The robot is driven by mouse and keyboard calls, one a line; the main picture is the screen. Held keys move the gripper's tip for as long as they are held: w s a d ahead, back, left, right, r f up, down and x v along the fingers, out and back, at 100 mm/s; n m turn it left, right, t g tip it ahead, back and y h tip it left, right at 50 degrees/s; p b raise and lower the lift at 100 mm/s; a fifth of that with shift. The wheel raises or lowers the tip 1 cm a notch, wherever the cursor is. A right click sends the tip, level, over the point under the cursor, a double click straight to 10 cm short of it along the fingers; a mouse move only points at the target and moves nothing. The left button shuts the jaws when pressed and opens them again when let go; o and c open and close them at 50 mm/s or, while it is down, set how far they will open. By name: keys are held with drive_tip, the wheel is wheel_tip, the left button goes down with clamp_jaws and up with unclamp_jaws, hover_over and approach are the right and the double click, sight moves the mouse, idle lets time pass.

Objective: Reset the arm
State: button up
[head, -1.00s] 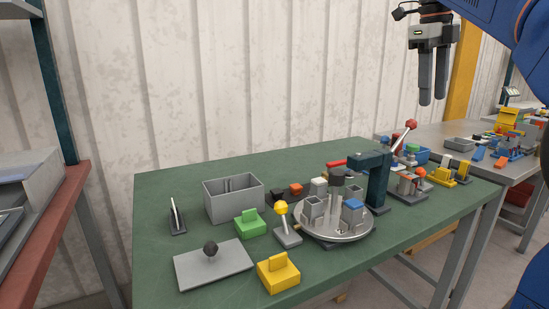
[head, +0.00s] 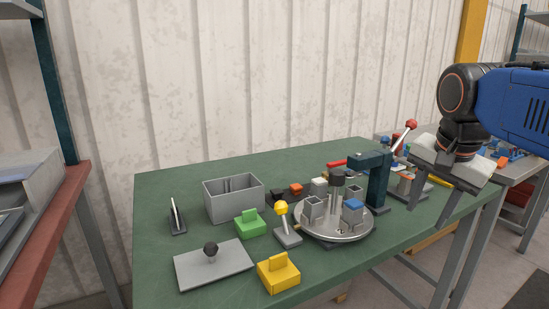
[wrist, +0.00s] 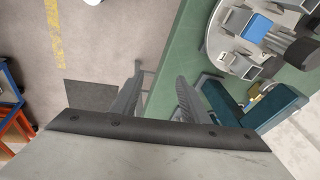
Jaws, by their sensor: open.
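My gripper (head: 432,209) is at the right of the head view, over the right front edge of the green table. Its fingers point down and are spread apart with nothing between them. In the wrist view the two fingers of my gripper (wrist: 155,95) are also apart and empty, with the table edge and floor below. The panel bender (head: 373,180), a dark teal frame with a red-knobbed lever, stands left of my gripper on the table. The round turntable (head: 365,226) with grey blocks and a blue-topped block is in front of it.
On the green table (head: 165,270) are a grey bin (head: 235,203), a green block (head: 250,226), a yellow block (head: 278,276), a yellow-knobbed lever (head: 284,228) and a grey plate (head: 200,272) with a black knob. A grey bench stands behind my arm. Space above the table's left half is free.

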drive_tip(key=s+a+f+n, duration=0.1)
drive_tip(key=s+f+n, duration=0.4)
drive_tip(key=f, duration=0.4)
drive_tip(key=s+a+f+n+t, duration=0.1)
drive_tip(key=s+f+n, duration=0.4)
drive_tip(key=f, duration=0.5)
drive_tip(key=shift+s+a+n+y, duration=0.25)
drive_tip(key=shift+s+n+y, duration=0.15)
